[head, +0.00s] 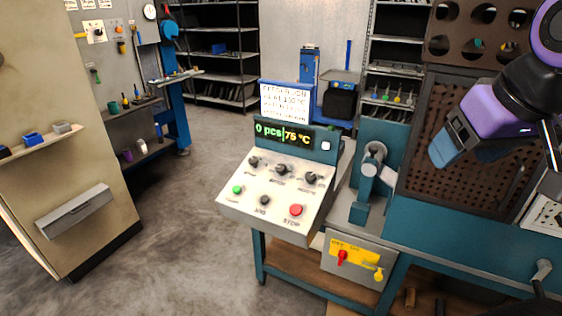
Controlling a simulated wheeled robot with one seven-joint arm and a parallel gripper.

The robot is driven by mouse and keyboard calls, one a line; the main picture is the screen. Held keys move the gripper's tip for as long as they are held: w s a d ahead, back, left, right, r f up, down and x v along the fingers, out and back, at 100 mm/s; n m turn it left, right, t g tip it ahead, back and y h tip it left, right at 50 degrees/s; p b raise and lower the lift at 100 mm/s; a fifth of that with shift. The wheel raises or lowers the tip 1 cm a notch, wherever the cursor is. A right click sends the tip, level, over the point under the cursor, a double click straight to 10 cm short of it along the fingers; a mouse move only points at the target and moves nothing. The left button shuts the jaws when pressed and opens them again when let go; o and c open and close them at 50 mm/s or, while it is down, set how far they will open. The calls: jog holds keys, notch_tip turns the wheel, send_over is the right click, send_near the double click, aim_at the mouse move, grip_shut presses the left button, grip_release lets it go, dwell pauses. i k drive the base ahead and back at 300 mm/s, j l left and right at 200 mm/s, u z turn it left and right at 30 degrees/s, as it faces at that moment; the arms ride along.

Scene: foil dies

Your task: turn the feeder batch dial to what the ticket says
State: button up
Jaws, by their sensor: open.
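A sloped control panel (247,203) stands in the middle of the head view. It carries three black dials in a row: a left dial (254,162), a middle dial (282,170) and a right dial (310,178). Their labels and pointer settings are too small to read, so I cannot tell which is the feeder batch dial. The display (284,134) reads 0 pcs and 75 °C. A white ticket (285,103) with dark print stands above it; its text is not clearly legible. My gripper (443,151) is open and empty, up at the right, well apart from the panel.
Green (238,189), black (264,200) and red (296,210) buttons sit below the dials. A teal press (368,190) stands right of the panel. A box with red and yellow switches (358,258) hangs below. Open floor (165,230) lies to the left.

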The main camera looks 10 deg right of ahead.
aim_at(280, 169)
jog(key=i+j+u, duration=0.15)
jog(key=u, duration=0.2)
jog(key=i+u, duration=0.35)
jog(key=i+j+u, duration=0.1)
jog(key=u, duration=0.25)
jog(key=i, duration=0.05)
